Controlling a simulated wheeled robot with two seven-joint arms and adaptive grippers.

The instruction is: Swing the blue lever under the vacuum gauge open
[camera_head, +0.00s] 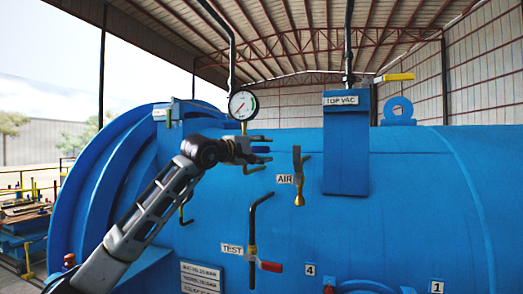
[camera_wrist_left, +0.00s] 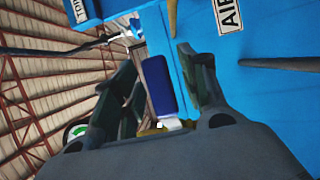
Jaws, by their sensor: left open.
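The vacuum gauge (camera_head: 243,105) is a round white dial on a pipe above the blue vessel. My left gripper (camera_head: 266,149) is just below it, open and pointing right. In the left wrist view, the dark blue lever (camera_wrist_left: 158,86) lies between the two spread fingers of the left gripper (camera_wrist_left: 157,66). A gap shows on the lever's right side; contact on its left side is hard to tell. In the head view the gripper largely hides the lever. A brass fitting (camera_head: 253,170) shows below the gripper. My right gripper is not in view.
Right of the gripper is the AIR valve (camera_head: 298,178) with its label. A blue TOP VAC box (camera_head: 346,150) stands farther right. Below are a bent black pipe (camera_head: 253,225) and a red-handled TEST valve (camera_head: 270,266). The curved vessel wall (camera_head: 410,190) is close behind.

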